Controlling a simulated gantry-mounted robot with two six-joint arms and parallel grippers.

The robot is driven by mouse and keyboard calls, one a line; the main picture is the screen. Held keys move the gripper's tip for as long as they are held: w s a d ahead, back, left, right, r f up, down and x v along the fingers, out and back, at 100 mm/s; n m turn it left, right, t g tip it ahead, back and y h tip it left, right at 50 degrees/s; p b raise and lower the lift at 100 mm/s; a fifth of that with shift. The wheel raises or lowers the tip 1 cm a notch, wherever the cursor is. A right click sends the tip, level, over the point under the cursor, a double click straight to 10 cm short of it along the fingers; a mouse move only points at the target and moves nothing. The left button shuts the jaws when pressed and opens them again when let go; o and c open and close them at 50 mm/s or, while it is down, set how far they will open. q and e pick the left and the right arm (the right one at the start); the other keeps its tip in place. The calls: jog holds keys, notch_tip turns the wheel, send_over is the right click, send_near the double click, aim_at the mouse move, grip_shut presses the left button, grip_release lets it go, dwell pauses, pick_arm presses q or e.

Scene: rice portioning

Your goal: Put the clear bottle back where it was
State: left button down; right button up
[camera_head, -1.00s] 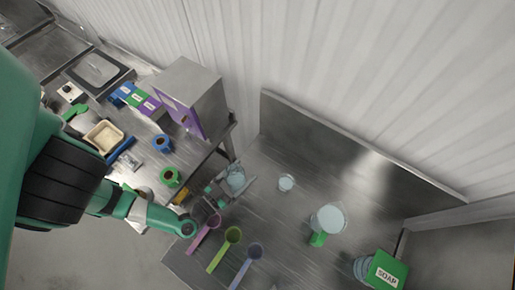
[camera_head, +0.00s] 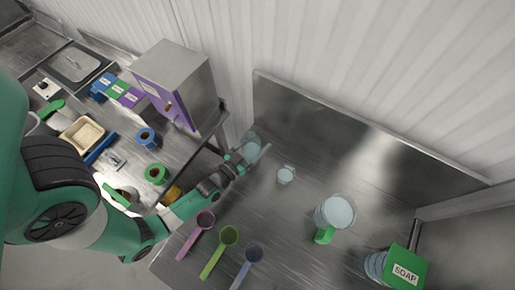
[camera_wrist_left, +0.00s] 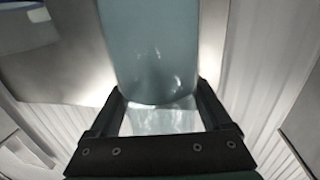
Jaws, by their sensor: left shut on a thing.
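The clear, bluish bottle (camera_head: 251,143) is at the left end of the steel table, close to the back panel. My left gripper (camera_head: 243,160) is shut on it. In the left wrist view the bottle (camera_wrist_left: 150,45) stands between the two dark fingers (camera_wrist_left: 160,98) and fills the middle of the picture. I cannot tell whether its base touches the table. My right gripper is in neither view.
A small clear cup (camera_head: 286,175) and a larger clear container (camera_head: 337,211) stand to the right. Pink (camera_head: 198,230), green (camera_head: 222,245) and blue (camera_head: 249,262) scoops lie in front. A green SOAP dispenser (camera_head: 404,271) is at the right. Table between them is bare.

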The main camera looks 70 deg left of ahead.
pick_arm(q)
jog(key=shift+w+a+f+b, duration=0.15)
jog(key=shift+f+b, duration=0.25)
jog(key=shift+f, duration=0.4)
jog(key=shift+w+a+f+b, duration=0.15)
jog(key=shift+f+b, duration=0.2)
jog(key=shift+f, duration=0.4)
jog(key=shift+d+f, duration=0.1)
jog(key=shift+f, duration=0.2)
jog(key=shift+f, duration=0.15)
grip_release()
